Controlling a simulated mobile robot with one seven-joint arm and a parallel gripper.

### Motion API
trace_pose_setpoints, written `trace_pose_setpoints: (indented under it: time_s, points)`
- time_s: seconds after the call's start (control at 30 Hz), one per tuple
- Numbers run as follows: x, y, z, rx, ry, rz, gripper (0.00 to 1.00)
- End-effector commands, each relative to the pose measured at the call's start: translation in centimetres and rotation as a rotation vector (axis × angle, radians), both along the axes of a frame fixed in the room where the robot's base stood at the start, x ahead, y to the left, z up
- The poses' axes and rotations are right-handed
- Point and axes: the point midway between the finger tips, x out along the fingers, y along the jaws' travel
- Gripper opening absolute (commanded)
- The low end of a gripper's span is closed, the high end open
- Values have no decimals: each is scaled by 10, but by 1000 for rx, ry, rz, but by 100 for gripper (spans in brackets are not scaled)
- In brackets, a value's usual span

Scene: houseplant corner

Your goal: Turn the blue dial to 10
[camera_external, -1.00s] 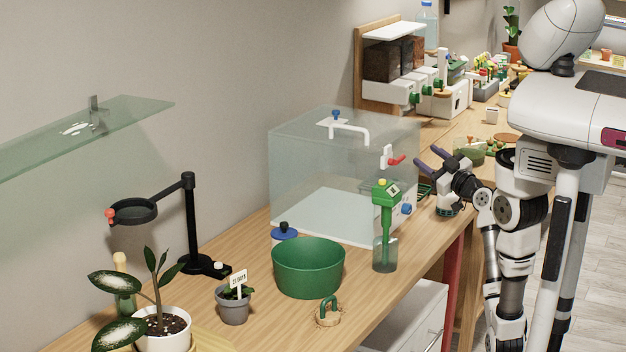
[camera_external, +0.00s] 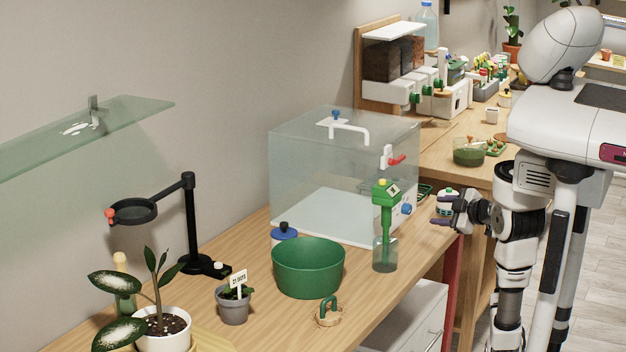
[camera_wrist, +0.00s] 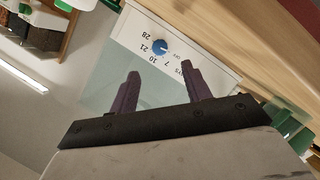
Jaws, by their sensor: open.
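The blue dial (camera_external: 406,209) sits on the front panel of the clear glass-like case (camera_external: 345,170). In the wrist view the blue dial (camera_wrist: 160,46) shows on a white panel (camera_wrist: 140,28), with printed numbers 7, 10, 21 and 28 around it. The wrist view is turned, so the numbers look tilted. A pale mark shows on the dial, but where it points is too small to tell. My gripper (camera_wrist: 160,80) is open and empty, with its two dark purple fingers pointing toward the panel. In the external view my gripper (camera_external: 438,210) is to the right of the dial, apart from it.
A green pump bottle (camera_external: 385,225) stands just left of the dial. A white jar with a green band (camera_external: 447,203) stands behind my gripper. A green bowl (camera_external: 308,268) and a small potted plant (camera_external: 234,303) stand farther left. The counter's front edge is close by.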

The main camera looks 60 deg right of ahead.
Motion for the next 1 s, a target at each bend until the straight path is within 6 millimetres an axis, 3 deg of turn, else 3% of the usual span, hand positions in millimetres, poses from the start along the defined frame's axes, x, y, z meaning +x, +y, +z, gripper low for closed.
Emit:
trace_pose_setpoints:
  time_s: [0.17,0.3,0.53,0.7,1.0]
  points:
    - [15,-3,-8,-4,-3,0,48]
    - [45,-10,-10,4,1,1,48]
    - [78,-20,-20,2,0,-1,48]
    - [88,-22,-24,2,0,-1,48]
    - [89,-22,-25,0,-1,-2,47]
